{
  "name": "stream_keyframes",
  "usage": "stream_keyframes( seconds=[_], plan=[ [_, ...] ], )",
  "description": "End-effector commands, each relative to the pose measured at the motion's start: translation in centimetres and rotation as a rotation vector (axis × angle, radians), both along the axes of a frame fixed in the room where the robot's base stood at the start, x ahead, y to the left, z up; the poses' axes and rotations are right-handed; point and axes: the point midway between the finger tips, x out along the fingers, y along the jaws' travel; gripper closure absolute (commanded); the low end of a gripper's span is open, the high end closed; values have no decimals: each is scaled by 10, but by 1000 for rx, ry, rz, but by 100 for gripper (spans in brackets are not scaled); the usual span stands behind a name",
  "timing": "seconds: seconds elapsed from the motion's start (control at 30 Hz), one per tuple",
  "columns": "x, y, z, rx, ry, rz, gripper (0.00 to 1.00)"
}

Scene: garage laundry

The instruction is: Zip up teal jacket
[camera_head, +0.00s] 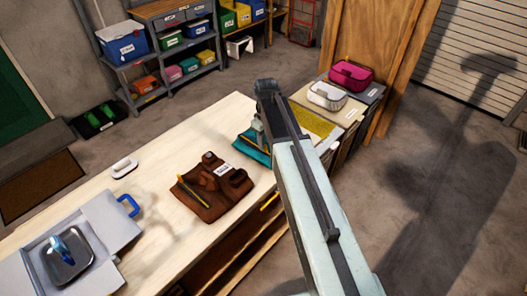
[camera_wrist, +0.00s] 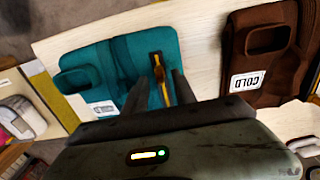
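The teal jacket (camera_head: 255,152) lies folded on the pale table, partly hidden by my arm in the head view. In the wrist view the teal jacket (camera_wrist: 108,72) shows a white label and a dark zipper strip (camera_wrist: 154,62) with a yellow pull (camera_wrist: 161,88). My gripper (camera_wrist: 160,88) is over the near edge of the jacket. Its two fingers are apart, one on each side of the yellow pull, with gaps visible. I cannot tell whether the fingertips touch the cloth.
A brown garment (camera_head: 212,187) with a white label and yellow strip lies beside the teal one.

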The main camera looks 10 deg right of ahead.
Motion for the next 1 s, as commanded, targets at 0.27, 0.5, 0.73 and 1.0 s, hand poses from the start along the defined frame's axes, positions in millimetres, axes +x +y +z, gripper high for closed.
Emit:
stream_keyframes(
  seconds=[0.27, 0.5, 0.73, 1.0],
  plan=[
    [0, 1, -17, 0, 0, 0, 67],
    [0, 1, -16, 0, 0, 1, 100],
    [0, 1, -16, 0, 0, 1, 100],
    [0, 2, -16, 1, 1, 2, 100]
  ],
)
